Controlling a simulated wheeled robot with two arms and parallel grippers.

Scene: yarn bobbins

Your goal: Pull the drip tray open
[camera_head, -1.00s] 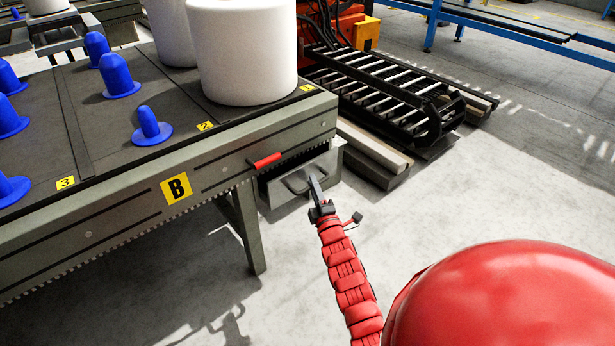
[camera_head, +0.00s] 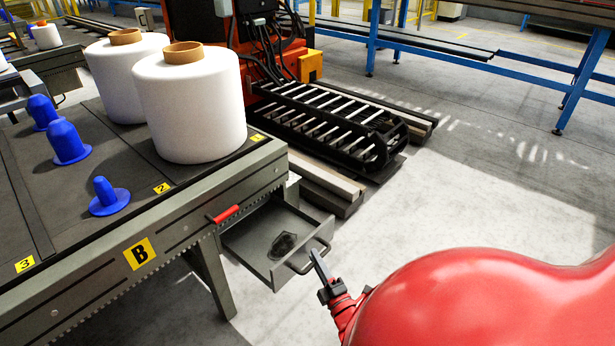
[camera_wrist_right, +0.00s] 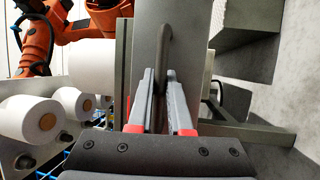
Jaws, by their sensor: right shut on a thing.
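The drip tray (camera_head: 262,257) is a grey metal drawer under the end of table B, standing well out of its housing. A dark patch (camera_head: 284,246) lies on its floor. Its bow handle (camera_head: 303,262) is on the front face. My right gripper (camera_head: 318,256) is at the handle and shut on it. In the right wrist view the two fingers (camera_wrist_right: 160,108) close around the dark handle bar (camera_wrist_right: 166,45), in front of the grey tray front (camera_wrist_right: 193,38). My left gripper is not in view.
Table B (camera_head: 120,262) has a red lever (camera_head: 226,214) above the tray. White bobbins (camera_head: 190,112) and blue pegs (camera_head: 108,197) stand on it. A black roller rack (camera_head: 335,125) and wooden beams (camera_head: 325,187) lie behind the tray. The floor to the right is clear.

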